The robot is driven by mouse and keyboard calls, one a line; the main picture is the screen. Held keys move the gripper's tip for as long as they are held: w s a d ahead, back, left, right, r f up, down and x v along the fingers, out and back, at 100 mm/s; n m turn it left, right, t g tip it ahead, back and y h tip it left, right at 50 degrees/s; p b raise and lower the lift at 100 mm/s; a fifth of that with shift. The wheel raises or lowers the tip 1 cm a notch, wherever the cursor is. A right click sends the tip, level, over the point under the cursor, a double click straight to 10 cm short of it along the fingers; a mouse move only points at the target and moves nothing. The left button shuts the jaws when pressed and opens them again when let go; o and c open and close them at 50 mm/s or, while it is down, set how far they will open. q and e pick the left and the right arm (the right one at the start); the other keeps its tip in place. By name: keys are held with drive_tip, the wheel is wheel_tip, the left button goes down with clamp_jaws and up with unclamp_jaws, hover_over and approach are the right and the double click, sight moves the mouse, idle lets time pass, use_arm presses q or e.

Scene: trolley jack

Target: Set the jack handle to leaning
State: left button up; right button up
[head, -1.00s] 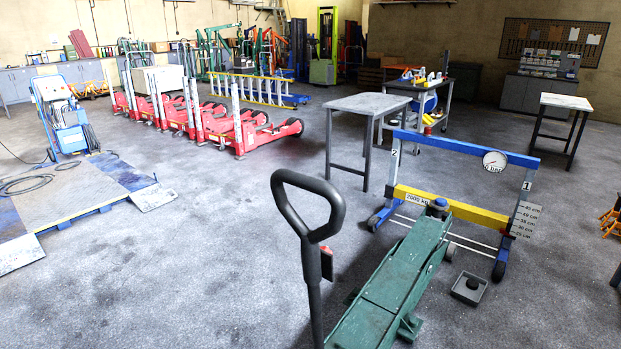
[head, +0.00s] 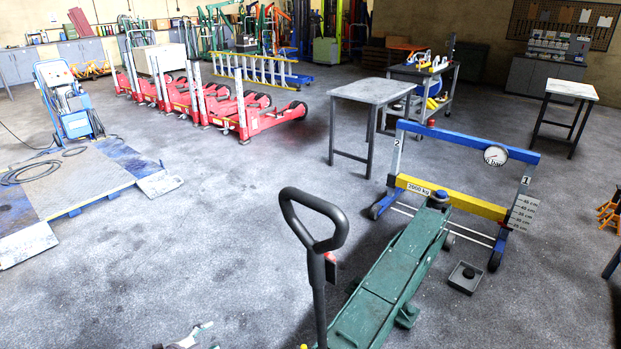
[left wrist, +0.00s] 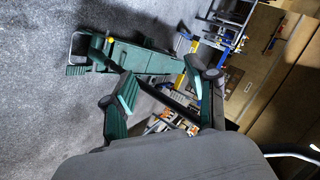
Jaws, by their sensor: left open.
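The green trolley jack (head: 384,284) stands on the floor at the lower right of the head view. Its dark handle (head: 318,262) rises steeply from the near end, with a loop grip at the top and a red piece on the shaft. The handle's foot is cut off by the frame. My right gripper is not in view.
A blue and yellow frame with a gauge (head: 450,200) stands at the jack's far end. A small dark tray (head: 467,277) lies right of the jack. A grey table (head: 372,92) stands behind. Floor left of the handle is mostly clear.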

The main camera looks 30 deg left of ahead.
use_arm(q)
drive_tip(key=w+d+r+m+t+h+p, duration=0.1)
drive_tip(key=w+r+m+t+p, duration=0.2)
drive_tip(key=r, duration=0.7)
drive_tip(key=w+d+r+m+h, duration=0.15)
drive_tip(key=w+r, duration=0.35)
drive_tip(key=r, duration=0.5)
drive_tip(key=m+t+h+p, duration=0.2)
drive_tip(key=m+h+p, duration=0.1)
drive_tip(key=m+h, duration=0.15)
approach(305, 204)
drive_tip(key=s+a+f, duration=0.2)
drive_tip(key=a+f, duration=0.4)
drive_tip(key=w+d+r+m+h, duration=0.2)
drive_tip(key=d+r+m, duration=0.1)
drive_tip(key=d+r, duration=0.25)
drive_tip(key=shift+y, duration=0.3)
drive_tip(key=p+x, duration=0.1)
drive_tip(key=x, duration=0.4)
drive_tip(key=p+x, duration=0.1)
drive_tip(key=x, duration=0.5)
drive_tip(key=shift+w+a+r, duration=0.1)
drive_tip(key=shift+a+r, duration=0.1)
drive_tip(key=shift+a, duration=0.05)
drive_tip(key=shift+w+d+f, duration=0.15)
drive_tip(key=shift+w+d, duration=0.05)
drive_tip(key=shift+w, duration=0.2)
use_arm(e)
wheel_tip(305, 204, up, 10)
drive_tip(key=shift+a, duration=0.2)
